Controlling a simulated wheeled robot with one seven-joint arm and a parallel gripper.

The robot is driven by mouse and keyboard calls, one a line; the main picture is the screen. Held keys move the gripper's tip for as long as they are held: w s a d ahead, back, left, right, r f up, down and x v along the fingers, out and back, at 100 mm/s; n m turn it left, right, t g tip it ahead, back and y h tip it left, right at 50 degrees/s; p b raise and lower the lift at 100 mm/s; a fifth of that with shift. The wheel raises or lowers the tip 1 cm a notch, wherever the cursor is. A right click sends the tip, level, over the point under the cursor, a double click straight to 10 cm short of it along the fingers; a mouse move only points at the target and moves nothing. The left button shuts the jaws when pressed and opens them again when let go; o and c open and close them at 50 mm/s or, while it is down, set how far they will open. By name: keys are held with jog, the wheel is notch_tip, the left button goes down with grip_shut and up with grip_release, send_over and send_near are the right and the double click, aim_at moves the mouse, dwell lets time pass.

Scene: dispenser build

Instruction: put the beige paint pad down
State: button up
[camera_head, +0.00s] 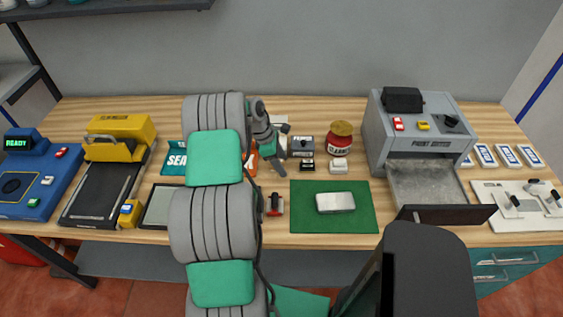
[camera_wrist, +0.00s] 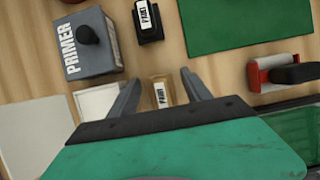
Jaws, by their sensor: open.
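The beige paint pad (camera_wrist: 159,92), a small block with a white PAINT label, shows in the wrist view between the two fingers of my gripper (camera_wrist: 161,77). It appears to rest on the wooden table. The fingers are spread, with a gap visible on both sides of the pad. In the head view my gripper (camera_head: 269,168) points down over the middle of the table, and I cannot make out the beige pad there. A black paint pad (camera_wrist: 149,22) lies just beyond the fingertips; it also shows in the head view (camera_head: 307,165).
A grey PRIMER box (camera_wrist: 88,45) stands at the upper left of the wrist view. A red-and-black handled tool (camera_wrist: 280,73) lies to the right. A green mat (camera_head: 308,220) holds a silver block (camera_head: 335,202). A red jar (camera_head: 340,140) stands behind a white block (camera_head: 339,166).

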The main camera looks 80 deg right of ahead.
jog(key=v, duration=1.2)
jog(key=w+a+r+t+h, duration=0.1)
jog(key=w+a+r, duration=0.2)
jog(key=w, duration=0.3)
jog(key=w+a+r+t, duration=0.1)
jog(key=w+a+r, duration=0.25)
jog(key=w, duration=0.25)
jog(key=w+a+r+t+h, duration=0.1)
jog(key=w+a+r, duration=0.1)
jog(key=w+a, duration=0.45)
jog(key=w+a+r+t, duration=0.15)
jog(key=w+a, duration=0.25)
jog(key=a, duration=0.6)
jog(key=s+a+m+t+y, duration=0.1)
jog(key=a+t, duration=0.1)
jog(key=a, duration=1.3)
jog(key=s+a+m+t+y, duration=0.1)
jog(key=s+a+y, duration=0.1)
jog(key=a, duration=1.3)
jog(key=shift+r+t+b, duration=0.2)
jog(key=shift+t+b, duration=0.1)
jog(key=shift+t, duration=0.05)
jog(key=shift+s+d, duration=0.15)
